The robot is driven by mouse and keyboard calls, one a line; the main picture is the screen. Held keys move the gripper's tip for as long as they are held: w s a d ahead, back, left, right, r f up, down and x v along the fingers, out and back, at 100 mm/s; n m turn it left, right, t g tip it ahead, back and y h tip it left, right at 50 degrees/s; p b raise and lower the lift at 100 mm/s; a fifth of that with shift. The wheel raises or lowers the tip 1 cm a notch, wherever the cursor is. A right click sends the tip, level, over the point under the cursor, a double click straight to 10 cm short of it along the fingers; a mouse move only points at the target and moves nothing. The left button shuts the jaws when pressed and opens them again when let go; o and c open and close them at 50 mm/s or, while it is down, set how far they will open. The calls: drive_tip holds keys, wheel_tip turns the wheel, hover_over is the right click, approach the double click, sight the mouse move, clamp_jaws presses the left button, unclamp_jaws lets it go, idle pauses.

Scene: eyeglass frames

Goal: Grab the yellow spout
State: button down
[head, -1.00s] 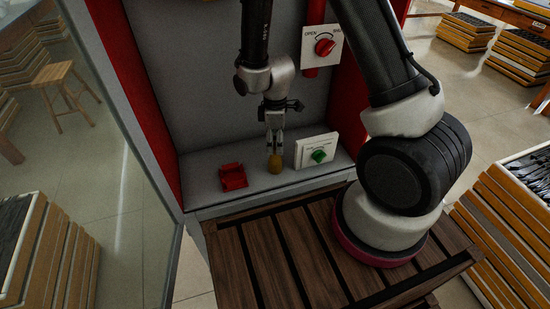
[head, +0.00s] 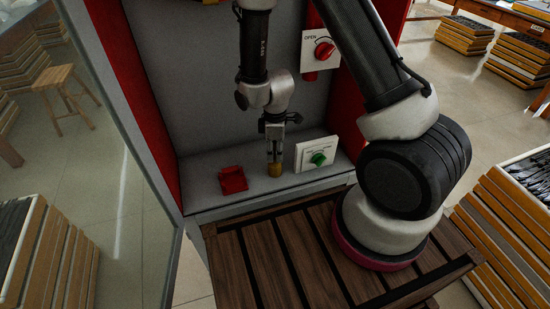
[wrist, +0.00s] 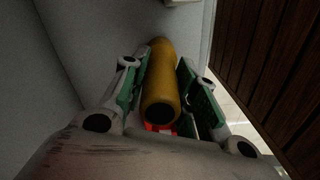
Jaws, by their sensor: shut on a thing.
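The yellow spout (wrist: 160,90) is a rounded yellow tube with a dark round opening at its near end in the wrist view. In the head view the spout (head: 275,170) shows as a small ochre piece at the bottom of my gripper (head: 274,155), low over the grey cabinet shelf. My gripper (wrist: 162,88) has its green-padded fingers on both sides of the spout and is shut on it. I cannot tell whether the spout touches the shelf.
A red part (head: 232,180) lies on the shelf to the left. A white panel with a green knob (head: 316,158) stands just right of my gripper. A red OPEN dial (head: 323,50) is on the back wall. Red side walls (head: 158,130) bound the cabinet.

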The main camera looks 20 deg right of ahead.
drive_tip(key=shift+r, duration=0.15)
wheel_tip(320, 180, up, 10)
drive_tip(key=shift+f, duration=0.1)
